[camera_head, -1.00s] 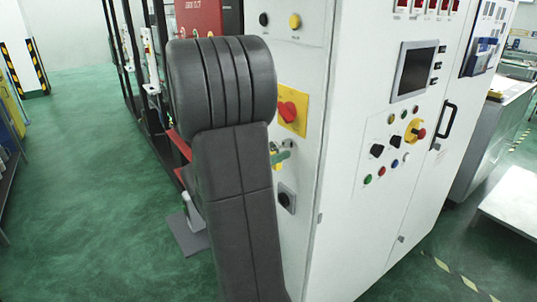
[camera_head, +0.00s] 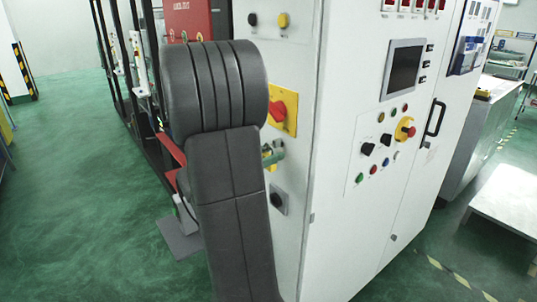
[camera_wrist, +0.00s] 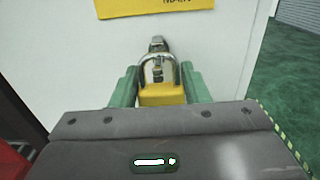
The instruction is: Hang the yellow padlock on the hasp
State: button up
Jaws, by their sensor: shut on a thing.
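The yellow padlock (camera_wrist: 161,95) is between the green fingertips of my gripper (camera_wrist: 160,88) in the wrist view. My gripper is shut on its body. Its silver shackle (camera_wrist: 147,72) points toward the white cabinet. A grey metal piece, likely the hasp (camera_wrist: 157,44), stands out from the panel right behind the shackle. The two overlap in the picture; I cannot tell whether the shackle is around the hasp or only in front of it. In the head view my gripper (camera_head: 272,153) is at the cabinet's side, mostly hidden by my arm, with a little yellow showing.
The white cabinet (camera_head: 350,230) fills the middle and right. A red-and-yellow rotary switch (camera_head: 282,108) is above my gripper and a dark knob (camera_head: 278,199) below it. A yellow label (camera_wrist: 150,6) tops the wrist view. Green floor (camera_head: 90,190) is open at left.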

jog(key=o, duration=1.1)
jog(key=shift+a, duration=0.1)
jog(key=b+v, duration=0.3)
jog(key=v, duration=1)
jog(key=shift+s+a, duration=0.25)
jog(key=shift+p+x, duration=1.5)
jog(key=shift+x, duration=5.45)
